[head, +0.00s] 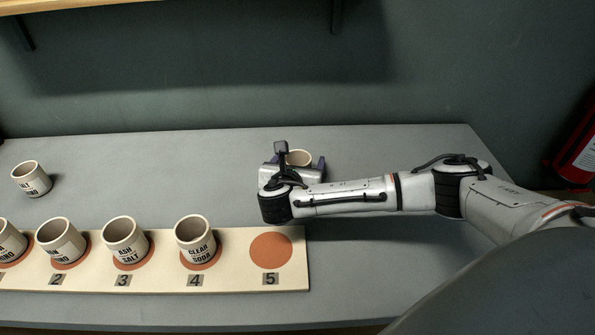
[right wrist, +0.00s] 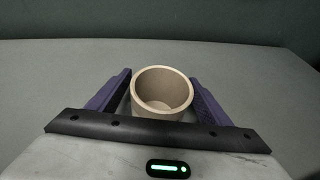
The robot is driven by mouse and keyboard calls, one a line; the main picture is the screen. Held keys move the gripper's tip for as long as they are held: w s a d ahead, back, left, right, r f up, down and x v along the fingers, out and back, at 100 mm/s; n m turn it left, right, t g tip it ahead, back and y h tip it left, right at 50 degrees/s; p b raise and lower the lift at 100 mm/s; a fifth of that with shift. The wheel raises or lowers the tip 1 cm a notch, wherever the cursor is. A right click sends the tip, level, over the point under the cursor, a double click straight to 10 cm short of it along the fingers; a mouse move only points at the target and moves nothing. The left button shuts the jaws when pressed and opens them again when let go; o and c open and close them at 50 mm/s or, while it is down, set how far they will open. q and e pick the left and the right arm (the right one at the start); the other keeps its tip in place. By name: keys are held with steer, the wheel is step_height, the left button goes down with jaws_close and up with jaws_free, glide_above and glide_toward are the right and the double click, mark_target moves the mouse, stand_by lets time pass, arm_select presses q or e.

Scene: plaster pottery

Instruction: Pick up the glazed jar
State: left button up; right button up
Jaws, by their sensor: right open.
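A beige jar (right wrist: 161,94) stands upright on the table between the two purple fingers of my right gripper (right wrist: 161,104). The fingers are open on either side of it, and a gap shows at least on its right. In the head view only the jar's top (head: 298,158) shows behind my right gripper (head: 293,168); its front and any label are hidden. I look into its empty inside in the right wrist view. My left gripper is not in view.
A pale board (head: 229,280) with numbered orange discs lies along the front. Labelled jars stand on its discs, such as the one at 4 (head: 195,238); disc 5 (head: 271,251) is bare. Another jar (head: 32,178) stands at the back left. A shelf (head: 75,6) hangs above.

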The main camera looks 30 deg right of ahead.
steer(key=shift+w, duration=0.15)
steer(key=c, duration=1.2)
